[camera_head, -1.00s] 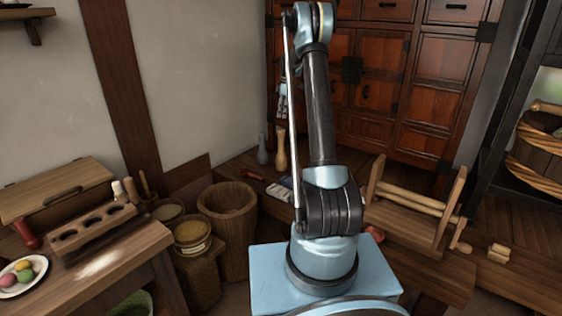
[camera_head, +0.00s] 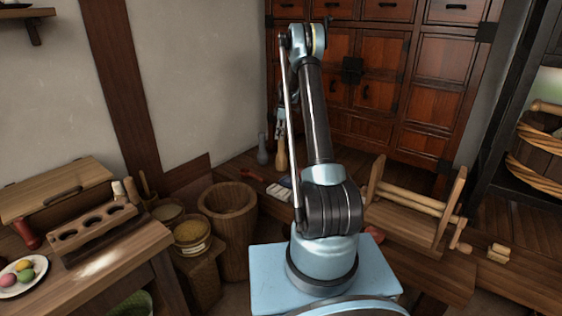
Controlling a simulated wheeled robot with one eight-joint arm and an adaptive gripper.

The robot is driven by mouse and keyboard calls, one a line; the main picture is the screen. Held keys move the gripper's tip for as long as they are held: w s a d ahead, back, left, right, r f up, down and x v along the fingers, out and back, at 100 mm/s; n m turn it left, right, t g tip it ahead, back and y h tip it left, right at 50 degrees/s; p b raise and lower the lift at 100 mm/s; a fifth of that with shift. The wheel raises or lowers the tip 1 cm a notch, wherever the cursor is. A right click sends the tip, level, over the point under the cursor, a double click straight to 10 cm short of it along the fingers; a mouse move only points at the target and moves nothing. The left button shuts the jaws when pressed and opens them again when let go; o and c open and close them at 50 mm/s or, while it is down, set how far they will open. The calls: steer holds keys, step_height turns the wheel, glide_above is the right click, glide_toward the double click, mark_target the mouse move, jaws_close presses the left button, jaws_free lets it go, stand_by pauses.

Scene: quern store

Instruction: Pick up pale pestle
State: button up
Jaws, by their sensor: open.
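A pale wooden pestle (camera_head: 281,156) stands upright on the low dark bench by the wall, its lower part in view and its top partly covered by my gripper. My gripper (camera_head: 280,133) is at the far side of my arm, just above and around the pestle's upper end. It is small and partly hidden by the arm's rod; its jaws are open. I cannot tell whether the fingers touch the pestle.
A grey bottle-shaped thing (camera_head: 263,149) stands close left of the pestle. A dark red thing (camera_head: 250,174) and small pale blocks (camera_head: 279,190) lie in front. A wooden bucket (camera_head: 228,208) stands nearer. A wooden frame (camera_head: 412,211) is right, a red-brown cabinet (camera_head: 385,95) behind.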

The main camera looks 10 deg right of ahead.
mark_target(280, 142)
steer(key=shift+f, duration=2.9)
jaws_close()
